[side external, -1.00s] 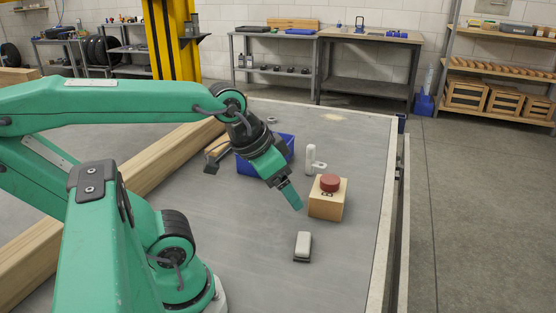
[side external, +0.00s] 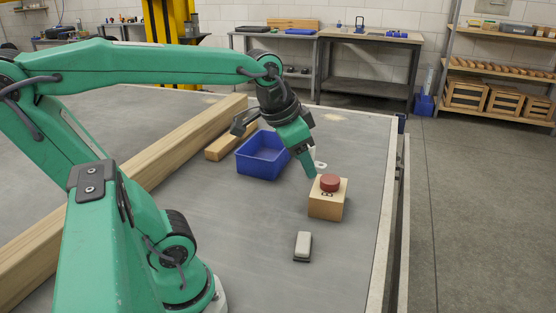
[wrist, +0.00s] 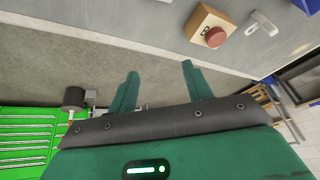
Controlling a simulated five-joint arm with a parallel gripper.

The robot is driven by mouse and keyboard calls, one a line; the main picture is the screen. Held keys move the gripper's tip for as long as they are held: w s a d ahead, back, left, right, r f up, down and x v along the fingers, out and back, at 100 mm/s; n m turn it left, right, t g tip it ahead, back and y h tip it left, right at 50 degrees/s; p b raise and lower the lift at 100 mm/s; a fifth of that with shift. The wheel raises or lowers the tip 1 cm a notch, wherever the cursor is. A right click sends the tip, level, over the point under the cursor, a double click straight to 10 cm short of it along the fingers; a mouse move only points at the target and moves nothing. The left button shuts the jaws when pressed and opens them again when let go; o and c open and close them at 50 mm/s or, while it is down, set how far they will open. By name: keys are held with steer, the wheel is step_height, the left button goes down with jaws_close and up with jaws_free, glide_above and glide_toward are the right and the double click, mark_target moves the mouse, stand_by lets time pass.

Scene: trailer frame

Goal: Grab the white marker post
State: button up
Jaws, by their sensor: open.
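The white marker post shows at the upper right of the wrist view (wrist: 262,22), standing on the grey table. In the side view my gripper's fingers hide most of it, and only a bit of its white base (side external: 321,165) shows. My gripper (side external: 312,174) is in front of the post in that view. In the wrist view its two green fingers are apart with nothing between them (wrist: 159,68), and the post lies off to the upper right, beyond the right finger.
A wooden block (side external: 326,205) with a red button (side external: 330,183) stands close to the gripper. A blue bin (side external: 262,168) sits to the left. A grey-white eraser-like block (side external: 303,245) lies nearer. A long timber beam (side external: 150,190) crosses the left.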

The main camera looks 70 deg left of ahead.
steer(key=w+a+r+m+g, duration=0.1)
steer(key=w+a+r+m, duration=0.1)
steer(key=w+a, duration=0.6)
steer(key=m+g, duration=0.4)
steer(key=m, duration=0.4)
glide_above(316, 162)
steer(key=s, duration=0.2)
steer(key=f, duration=1.8)
steer(key=shift+w+a, duration=0.2)
steer(key=shift+w, duration=0.05)
steer(key=shift+a+f, duration=0.3)
steer(key=shift+f, duration=1.3)
steer(key=shift+f, duration=0.1)
steer(key=shift+f, duration=2.5)
